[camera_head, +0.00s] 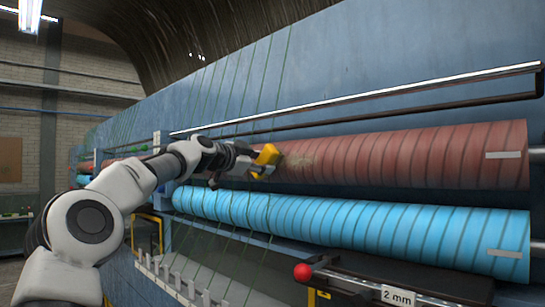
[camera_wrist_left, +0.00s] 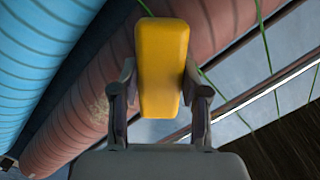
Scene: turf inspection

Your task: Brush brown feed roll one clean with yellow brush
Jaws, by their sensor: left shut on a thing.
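The brown feed roll (camera_head: 420,158) runs lengthwise across the machine's face, reddish brown with dark spiral bands. A pale, dusty patch (camera_head: 304,160) lies on it just right of my left gripper (camera_head: 252,160); the patch also shows in the left wrist view (camera_wrist_left: 98,108). My left gripper is shut on the yellow brush (camera_head: 266,158), which is held at the roll, left of the patch. In the left wrist view the yellow brush (camera_wrist_left: 161,60) sits between the two fingers. Its bristles are hidden, so I cannot tell whether it touches the roll. My right gripper is not in view.
A bright blue roll (camera_head: 350,228) lies just below the brown one. A dark rail (camera_head: 400,103) runs above it. Thin green strands (camera_head: 236,85) hang across the machine at the left. A red knob (camera_head: 302,272) and a "2 mm" label (camera_head: 398,296) are at the bottom.

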